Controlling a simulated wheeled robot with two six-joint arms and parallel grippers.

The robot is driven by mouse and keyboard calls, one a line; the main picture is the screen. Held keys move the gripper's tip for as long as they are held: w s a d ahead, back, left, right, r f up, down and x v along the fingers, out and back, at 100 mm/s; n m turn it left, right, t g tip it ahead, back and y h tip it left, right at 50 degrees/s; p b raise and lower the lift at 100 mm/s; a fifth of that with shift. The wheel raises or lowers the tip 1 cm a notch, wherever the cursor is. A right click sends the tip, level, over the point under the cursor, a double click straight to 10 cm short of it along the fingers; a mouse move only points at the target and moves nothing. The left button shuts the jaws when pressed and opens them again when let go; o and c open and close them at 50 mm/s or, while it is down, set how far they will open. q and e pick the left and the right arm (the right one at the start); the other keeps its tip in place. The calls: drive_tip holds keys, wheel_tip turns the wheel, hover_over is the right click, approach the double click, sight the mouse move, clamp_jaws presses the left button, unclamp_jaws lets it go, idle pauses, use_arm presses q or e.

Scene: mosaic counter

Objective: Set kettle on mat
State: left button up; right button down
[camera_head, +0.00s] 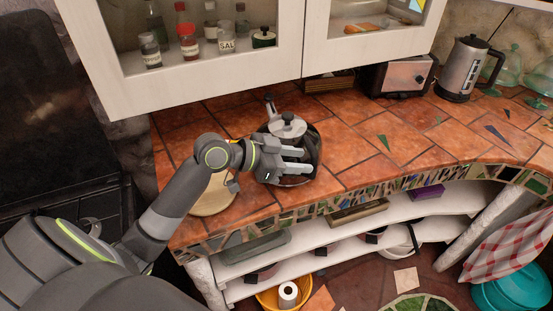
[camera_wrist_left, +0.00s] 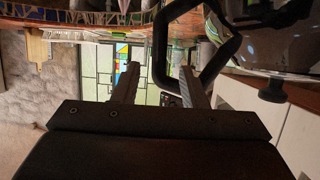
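A kettle with a silver lid (camera_head: 287,127) and a dark rounded body stands on the tiled counter. My left gripper (camera_head: 306,161) is in front of it and hides part of its body. In the left wrist view the kettle's black handle (camera_wrist_left: 228,58) loops down beside and between the fingertips. The fingers (camera_wrist_left: 160,70) are apart; I cannot see them pressing on the handle. A round tan mat (camera_head: 213,203) lies at the counter's left front, partly hidden by my left arm. My right gripper is not in view.
A toaster (camera_head: 398,77), a tall metal jug with a black handle (camera_head: 462,67) and green glassware (camera_head: 508,68) stand at the back right. A white wall cabinet (camera_head: 210,75) hangs over the back edge. The tiled counter's middle is mostly clear.

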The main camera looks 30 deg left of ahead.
use_arm(q)
drive_tip(key=shift+b+v, duration=0.4)
drive_tip(key=shift+v, duration=2.35)
